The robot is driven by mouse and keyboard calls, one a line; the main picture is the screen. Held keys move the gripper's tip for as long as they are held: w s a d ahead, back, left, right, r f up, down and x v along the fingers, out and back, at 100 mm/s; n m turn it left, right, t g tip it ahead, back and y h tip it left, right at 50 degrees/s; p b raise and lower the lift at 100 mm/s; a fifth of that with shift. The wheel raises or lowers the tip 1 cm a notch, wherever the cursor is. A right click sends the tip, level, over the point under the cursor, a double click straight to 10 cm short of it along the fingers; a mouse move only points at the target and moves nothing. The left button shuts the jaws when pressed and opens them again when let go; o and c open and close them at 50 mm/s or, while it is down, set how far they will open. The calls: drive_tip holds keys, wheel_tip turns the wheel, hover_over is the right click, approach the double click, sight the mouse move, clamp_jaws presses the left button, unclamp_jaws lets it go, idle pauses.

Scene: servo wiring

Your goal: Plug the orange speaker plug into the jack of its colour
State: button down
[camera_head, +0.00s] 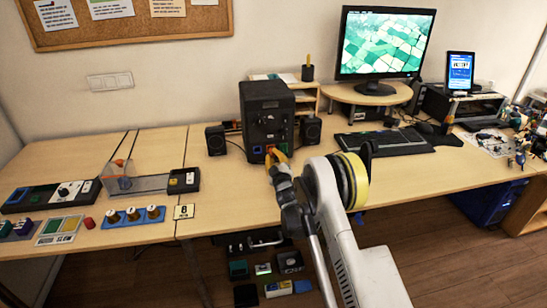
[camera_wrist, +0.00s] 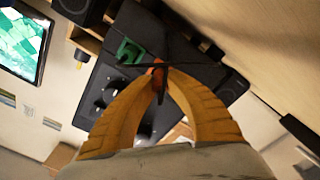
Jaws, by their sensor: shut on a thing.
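The black speaker box (camera_head: 266,108) stands on the desk, its panel of knobs and jacks facing me. Its back also shows in the wrist view (camera_wrist: 180,75), tilted in the picture, with a green jack (camera_wrist: 130,50) on it. My gripper (camera_wrist: 160,78) has yellow fingers closed on the orange plug (camera_wrist: 157,66), of which only a small part shows between the tips. In the head view my gripper (camera_head: 276,156) is right at the lower front of the box. The fingers hide the jack behind the plug, and I cannot tell whether the plug is in it.
Small black speakers stand left (camera_head: 215,140) and right (camera_head: 311,130) of the box. A monitor (camera_head: 384,42) on a round stand and a keyboard (camera_head: 385,142) are to the right. A clear tray (camera_head: 140,184) and control boxes lie on the left.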

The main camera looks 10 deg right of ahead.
drive_tip(key=shift+w, duration=1.05)
drive_tip(key=c, duration=1.4)
unclamp_jaws()
drive_tip(key=s, duration=1.2)
